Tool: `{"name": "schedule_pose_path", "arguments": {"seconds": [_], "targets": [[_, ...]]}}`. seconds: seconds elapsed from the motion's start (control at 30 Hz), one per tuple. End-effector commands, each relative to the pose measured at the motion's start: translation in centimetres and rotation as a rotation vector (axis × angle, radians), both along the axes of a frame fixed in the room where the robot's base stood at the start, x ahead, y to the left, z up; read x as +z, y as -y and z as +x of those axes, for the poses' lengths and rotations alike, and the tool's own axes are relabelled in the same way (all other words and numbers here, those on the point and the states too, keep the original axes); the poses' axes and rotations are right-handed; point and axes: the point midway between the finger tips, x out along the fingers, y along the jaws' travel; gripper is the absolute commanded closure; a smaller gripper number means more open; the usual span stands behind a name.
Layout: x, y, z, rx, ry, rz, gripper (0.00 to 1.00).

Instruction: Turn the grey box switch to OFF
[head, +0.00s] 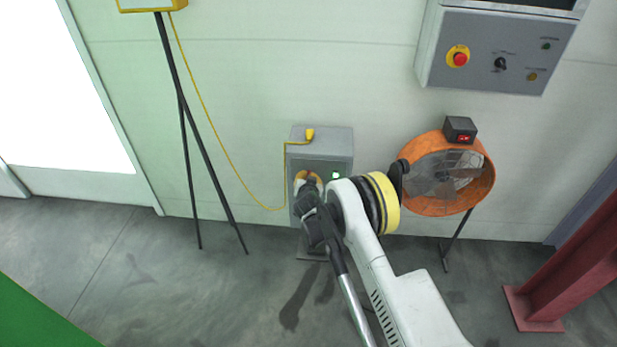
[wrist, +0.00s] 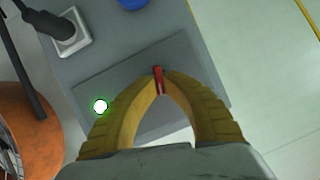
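The grey box (head: 335,145) stands low against the wall in the head view, with a lit green lamp (head: 336,175) on its front. In the wrist view its grey face (wrist: 130,75) carries the same glowing lamp (wrist: 100,106) and a red switch handle (wrist: 158,80). My gripper (head: 308,175) is at the box front. Its yellow fingertips (wrist: 160,78) close in on both sides of the red handle and appear to touch it. The switch markings are not readable, and my gripper and arm hide part of the box front.
An orange fan (head: 436,208) stands right of the box. A yellow cable (head: 225,165) runs to the box from a tripod (head: 185,120) at left. A control panel (head: 500,58) hangs above right. A black plug (wrist: 48,24) sits in a socket on the box.

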Motion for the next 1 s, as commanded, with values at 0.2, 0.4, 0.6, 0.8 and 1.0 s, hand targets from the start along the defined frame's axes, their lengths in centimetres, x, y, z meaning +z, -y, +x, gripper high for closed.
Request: {"name": "schedule_pose_path", "arguments": {"seconds": [0.2, 0.4, 0.6, 0.8, 1.0], "targets": [[0.07, -0.29, 0.03, 0.001, -0.006, -0.196, 1.0], [0.05, -0.34, 0.03, 0.0, -0.011, -0.348, 1.0], [0.03, -0.39, 0.06, 0.001, -0.014, -0.457, 1.0], [0.03, -0.36, 0.05, 0.0, -0.017, -0.518, 1.0], [0.03, -0.37, 0.05, 0.0, -0.017, -0.539, 1.0]]}}
